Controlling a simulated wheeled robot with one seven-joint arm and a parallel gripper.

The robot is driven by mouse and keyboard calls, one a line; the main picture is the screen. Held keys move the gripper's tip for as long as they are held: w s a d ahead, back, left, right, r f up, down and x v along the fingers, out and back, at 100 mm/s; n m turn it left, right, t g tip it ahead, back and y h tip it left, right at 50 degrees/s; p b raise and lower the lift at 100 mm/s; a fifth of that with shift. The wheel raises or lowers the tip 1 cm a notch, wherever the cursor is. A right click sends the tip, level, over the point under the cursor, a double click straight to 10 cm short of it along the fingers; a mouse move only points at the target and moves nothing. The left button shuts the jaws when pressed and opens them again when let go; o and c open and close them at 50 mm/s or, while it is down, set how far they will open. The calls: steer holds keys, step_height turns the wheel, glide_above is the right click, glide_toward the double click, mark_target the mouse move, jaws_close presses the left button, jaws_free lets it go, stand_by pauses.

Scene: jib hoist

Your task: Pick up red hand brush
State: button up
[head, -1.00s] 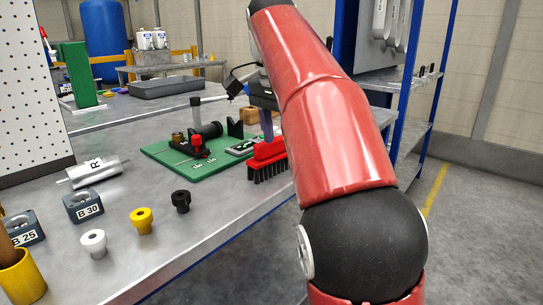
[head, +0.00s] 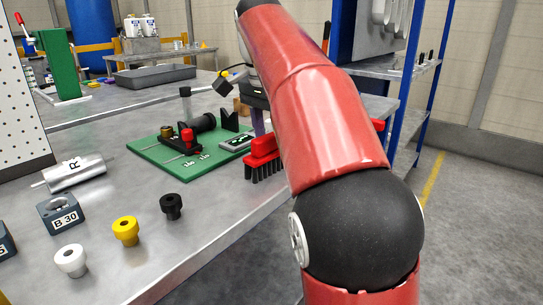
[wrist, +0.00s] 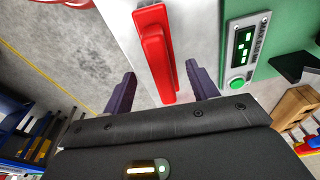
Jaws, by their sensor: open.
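The red hand brush (head: 264,158) rests on the metal bench near its right edge, its dark bristles against the bench top. In the wrist view the brush (wrist: 155,50) shows as a long red block with a raised red handle. My gripper (wrist: 161,85) is open, one dark finger on each side of the brush, with the brush's near end between them. Gaps show between the fingers and the brush. In the head view my gripper (head: 258,122) is just above and behind the brush, partly hidden by my red arm.
A green board (head: 175,155) with a black fixture lies left of the brush; a gauge with a green display (wrist: 242,48) is close to one finger. Black (head: 171,206), yellow (head: 125,231) and white (head: 70,260) knobs stand nearer. A blue rack (head: 404,95) stands at right.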

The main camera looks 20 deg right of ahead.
mark_target(273, 150)
steer(key=f, duration=0.3)
steer(key=f+b, duration=0.1)
steer(key=shift+w+d+f, duration=0.1)
steer(key=shift+w+f, duration=0.15)
steer(key=shift+f, duration=0.05)
steer(key=c, duration=1.1)
steer(key=shift+o, duration=0.2)
steer(key=shift+r, duration=0.1)
